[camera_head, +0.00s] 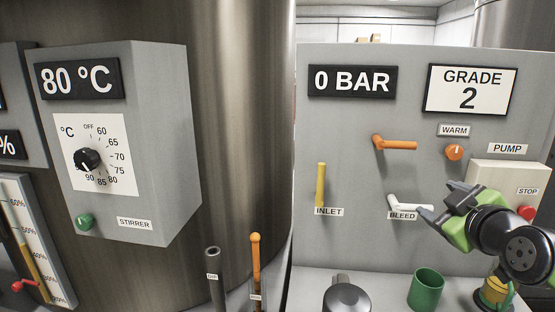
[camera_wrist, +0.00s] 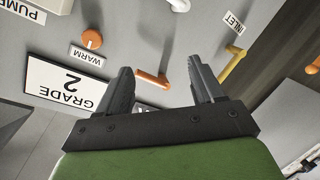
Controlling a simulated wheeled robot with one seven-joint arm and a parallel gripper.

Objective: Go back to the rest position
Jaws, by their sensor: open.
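My gripper (camera_head: 440,203) is at the right in the head view, in front of the grey panel and beside the white BLEED handle (camera_head: 409,205). Its two fingers point left and are apart with nothing between them. In the wrist view my gripper (camera_wrist: 163,82) also shows its two dark fingers spread and empty. Beyond them is the orange lever (camera_wrist: 152,78), which in the head view (camera_head: 395,143) sits above the BLEED handle. I cannot tell whether a finger touches the BLEED handle.
The panel (camera_head: 340,240) carries a yellow INLET handle (camera_head: 321,184), an orange WARM knob (camera_head: 454,152) and a red STOP button (camera_head: 526,213). A green cup (camera_head: 425,290) stands below my gripper. At the left, a grey stirrer box (camera_head: 170,130) reads 80 °C; the panel display reads 0 BAR.

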